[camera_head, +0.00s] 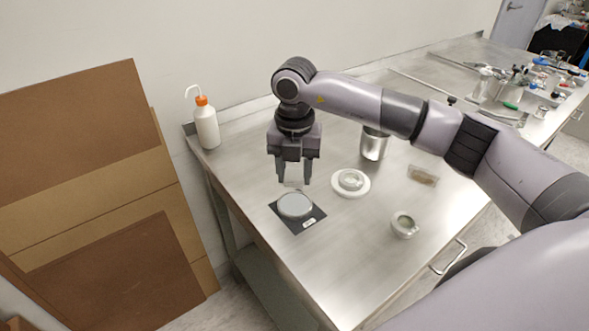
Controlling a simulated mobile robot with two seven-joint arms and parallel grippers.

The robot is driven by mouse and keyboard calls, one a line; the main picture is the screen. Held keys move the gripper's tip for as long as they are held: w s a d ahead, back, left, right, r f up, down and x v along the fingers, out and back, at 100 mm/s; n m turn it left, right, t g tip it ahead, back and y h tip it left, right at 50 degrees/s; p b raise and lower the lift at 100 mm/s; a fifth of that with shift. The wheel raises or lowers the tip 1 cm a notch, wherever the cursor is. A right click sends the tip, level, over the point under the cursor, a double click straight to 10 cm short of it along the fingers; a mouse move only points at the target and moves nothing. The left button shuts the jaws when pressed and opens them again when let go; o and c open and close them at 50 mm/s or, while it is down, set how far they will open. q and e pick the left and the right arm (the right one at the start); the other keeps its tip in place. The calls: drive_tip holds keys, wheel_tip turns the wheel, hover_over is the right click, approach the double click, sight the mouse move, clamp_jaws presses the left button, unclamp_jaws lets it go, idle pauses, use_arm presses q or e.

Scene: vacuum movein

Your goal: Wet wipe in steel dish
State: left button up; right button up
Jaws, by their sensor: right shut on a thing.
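My right gripper (293,180) points down over the steel table (350,265). It is shut on a small pale, whitish piece, which looks like the wet wipe (293,174), between its fingers. A round, shallow grey dish (295,206), which looks like the steel dish, rests on a dark square mat (311,221) with a white label. The gripper is above the far side of this dish. The pale piece appears apart from the dish, but the exact gap cannot be told. My left gripper is not in view.
A white wash bottle (207,127) stands at the back left corner. A metal beaker (373,146), a white round plate (340,190) with a clear dish, a small flat tray (423,176) and a white mortar (403,228) stand to the right. The near table surface is clear.

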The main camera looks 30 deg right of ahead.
sight(295, 206)
drive_tip(key=shift+f+b, duration=2.2)
drive_tip(key=shift+f, duration=0.85)
drive_tip(key=shift+f+b, duration=0.3)
drive_tip(key=shift+f, duration=0.35)
drive_tip(key=shift+r, duration=0.15)
drive_tip(key=shift+r+p, duration=2.55)
drive_tip(key=shift+r, duration=0.95)
